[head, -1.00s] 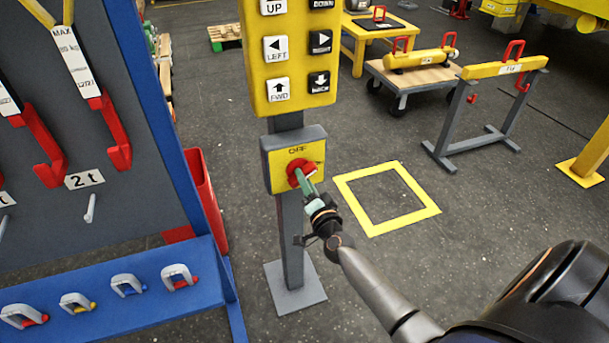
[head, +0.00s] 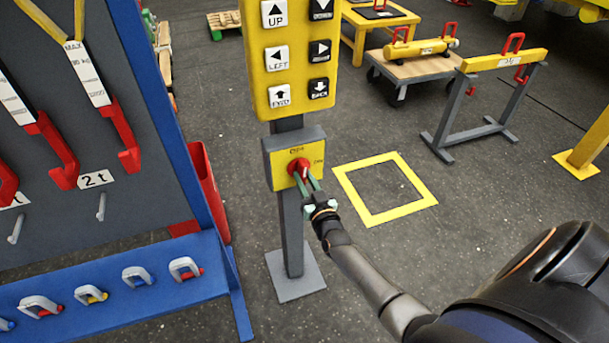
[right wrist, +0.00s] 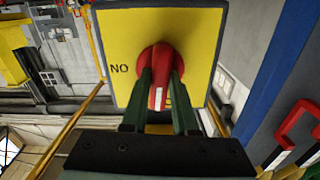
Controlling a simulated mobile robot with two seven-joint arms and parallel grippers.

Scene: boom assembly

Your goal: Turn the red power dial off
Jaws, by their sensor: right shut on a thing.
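The red dial (head: 299,166) is on a yellow-faced grey box (head: 282,177) on a post, below the button panel. OFF is printed above it and ON to its right. My right gripper (head: 308,182) reaches it from the front. In the right wrist view, its green fingers (right wrist: 160,98) close on both sides of the dial's red handle (right wrist: 157,80). The handle stands upright there, its white mark towards the bottom. "ON" shows upside down at left; a label below the dial is mostly hidden. My left gripper is not in view.
The yellow button panel (head: 300,20) stands directly above the dial box. A blue rack (head: 215,262) with shackles and a red bin (head: 207,195) are at left. A yellow floor square (head: 385,222) lies at right, with open floor around it.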

